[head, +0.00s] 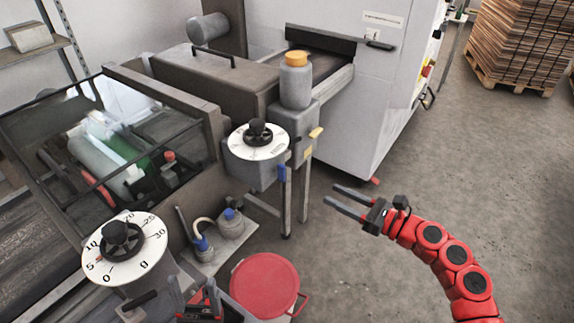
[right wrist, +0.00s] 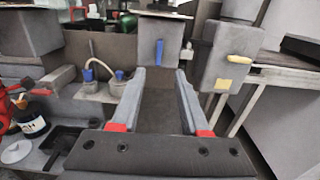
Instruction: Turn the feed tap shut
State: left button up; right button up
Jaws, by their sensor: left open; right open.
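A small yellow lever (head: 316,132), which looks like the feed tap's handle, sticks out from the grey box under an orange-capped bottle (head: 295,82). In the right wrist view the lever (right wrist: 238,58) lies nearly level at the upper right, above a yellow label (right wrist: 223,84). My right gripper (head: 332,196) is open and empty, below and right of the lever in the head view and apart from it. In the right wrist view its fingers (right wrist: 160,71) have nothing between them. My left gripper (head: 193,283) is open at the bottom edge, partly cut off, near the large dial.
A round dial (head: 258,141) stands left of the lever, with a blue handle (head: 282,172) below. A larger numbered dial (head: 124,248) is at lower left. A red round lid (head: 264,285) sits low in the middle. Free floor lies right of the machine; stacked boards (head: 522,38) stand behind.

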aim_at(285, 171)
jog(key=p+x, duration=0.4)
jog(key=x, duration=1)
jog(key=shift+w+a+r, duration=0.1)
jog(key=shift+a+r, duration=0.05)
jog(key=shift+w+a, duration=0.35)
jog(key=shift+a, duration=0.1)
grip_shut()
